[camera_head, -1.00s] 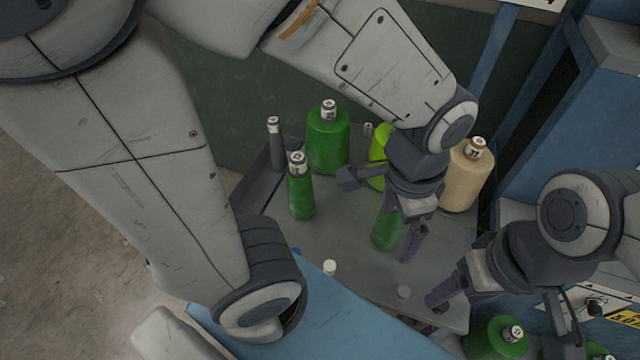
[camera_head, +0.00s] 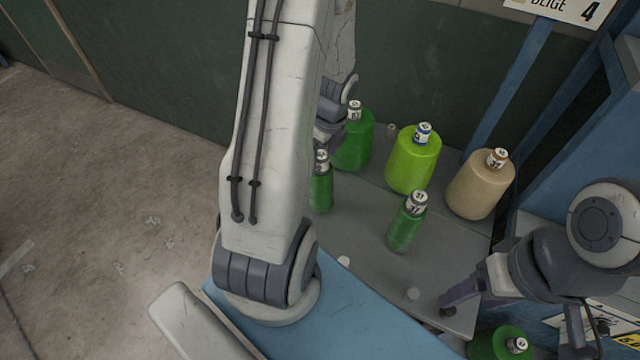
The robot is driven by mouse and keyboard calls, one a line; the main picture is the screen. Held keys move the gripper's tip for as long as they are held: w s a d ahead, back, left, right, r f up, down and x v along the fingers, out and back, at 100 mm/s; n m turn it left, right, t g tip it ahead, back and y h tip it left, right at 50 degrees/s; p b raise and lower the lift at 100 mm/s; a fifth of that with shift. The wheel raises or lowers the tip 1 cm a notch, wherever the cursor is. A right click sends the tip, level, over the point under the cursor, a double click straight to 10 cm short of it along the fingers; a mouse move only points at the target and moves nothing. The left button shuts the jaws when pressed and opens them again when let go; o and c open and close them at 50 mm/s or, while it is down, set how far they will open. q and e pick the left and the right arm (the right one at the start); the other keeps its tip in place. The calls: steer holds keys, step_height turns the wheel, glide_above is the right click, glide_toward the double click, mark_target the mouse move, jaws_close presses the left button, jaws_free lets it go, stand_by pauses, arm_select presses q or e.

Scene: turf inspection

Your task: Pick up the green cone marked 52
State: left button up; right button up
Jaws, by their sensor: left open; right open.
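Several green cones stand upright on a grey platform: a large dark green one (camera_head: 358,145), a slim one (camera_head: 321,192) partly behind my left arm, and a smaller one (camera_head: 404,232) in front, whose label seems to read 37. Another green cone (camera_head: 492,346) is at the bottom right. I cannot make out 52 on any label. My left gripper (camera_head: 329,132) is mostly hidden behind its arm, above the slim cone and beside the large one; it is open. My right gripper (camera_head: 513,322) is open and empty, above the bottom right cone.
A lime cone (camera_head: 412,167) and a beige cone (camera_head: 479,187) stand at the platform's back right. The grey platform (camera_head: 370,240) has bare room in front, with small pale pegs. A blue post (camera_head: 508,88) and blue frame bound the right side.

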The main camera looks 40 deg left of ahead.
mark_target(321, 170)
arm_select(q)
steer(key=f, duration=0.5)
steer(key=shift+a+f+b, duration=0.3)
steer(key=shift+a, duration=0.05)
jaws_close()
